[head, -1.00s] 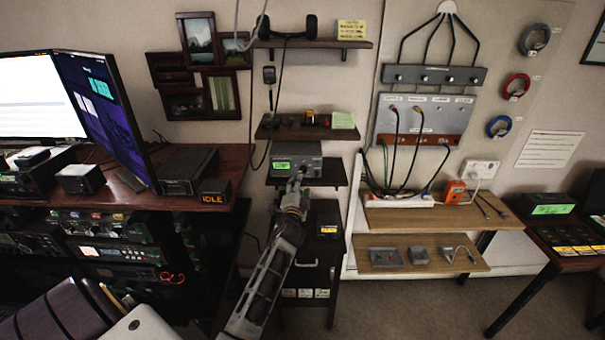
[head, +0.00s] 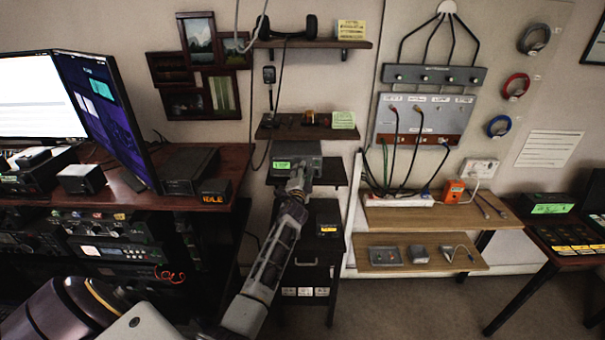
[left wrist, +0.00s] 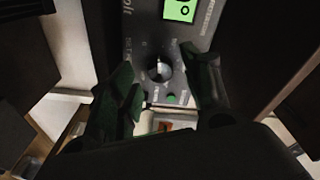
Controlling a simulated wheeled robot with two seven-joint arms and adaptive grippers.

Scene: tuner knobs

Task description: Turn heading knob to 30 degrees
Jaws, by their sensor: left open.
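A grey box with a small green display (head: 283,165) stands on a dark wall shelf in the head view. In the left wrist view its front panel shows a lit green display (left wrist: 180,10), a round knob (left wrist: 159,70) with a light mark, and a small green light below it. The panel lettering is too blurred to read a heading. My left gripper (head: 297,184) is in front of the box. In the left wrist view its two dark fingers (left wrist: 160,88) are apart, one on each side of the knob, with visible gaps to it. My right gripper is not in view.
A dark shelf (head: 310,133) with small items is above the box. A dark cabinet (head: 318,240) stands below it. A desk with monitors (head: 105,110) is at left. Wooden shelves (head: 425,258) and a cable panel (head: 423,119) are at right.

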